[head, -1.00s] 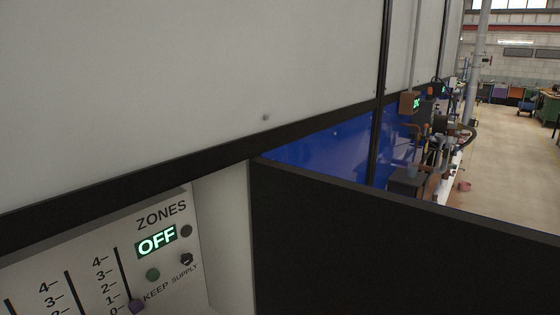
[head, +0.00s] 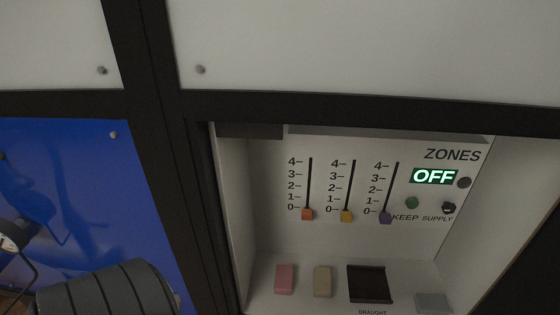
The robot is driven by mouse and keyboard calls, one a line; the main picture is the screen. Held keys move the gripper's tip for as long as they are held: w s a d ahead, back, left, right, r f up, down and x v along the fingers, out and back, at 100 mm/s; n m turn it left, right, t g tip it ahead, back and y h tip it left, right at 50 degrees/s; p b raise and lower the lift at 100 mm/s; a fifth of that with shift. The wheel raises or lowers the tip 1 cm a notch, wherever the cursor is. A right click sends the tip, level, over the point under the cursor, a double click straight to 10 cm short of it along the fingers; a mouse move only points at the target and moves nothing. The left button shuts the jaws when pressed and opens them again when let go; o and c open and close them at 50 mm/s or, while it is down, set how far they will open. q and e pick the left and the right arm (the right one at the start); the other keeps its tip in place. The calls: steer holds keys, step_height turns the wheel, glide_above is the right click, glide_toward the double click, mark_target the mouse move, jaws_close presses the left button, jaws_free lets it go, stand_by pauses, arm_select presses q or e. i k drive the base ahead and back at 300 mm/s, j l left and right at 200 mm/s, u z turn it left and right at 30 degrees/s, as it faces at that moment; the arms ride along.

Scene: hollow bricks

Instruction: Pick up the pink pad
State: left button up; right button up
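The pink pad (head: 285,280) is a small upright-looking block on the ledge at the bottom of a recessed control panel (head: 262,180). It is the leftmost of the items on that ledge, and its whole front shows. A beige pad (head: 322,281) stands just to its right, with a gap between them. Neither of my grippers is in view, so nothing is seen touching the pink pad.
A dark block (head: 369,284) marked DRAUGHT and a grey pad (head: 432,302) are farther right. Above are three sliders at 0 and an OFF display (head: 434,177). Dark frame posts and side walls bound the recess. A dark ribbed shape (head: 105,291) fills the lower left.

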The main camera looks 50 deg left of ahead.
mark_target(284, 281)
steer(key=u, duration=1.2)
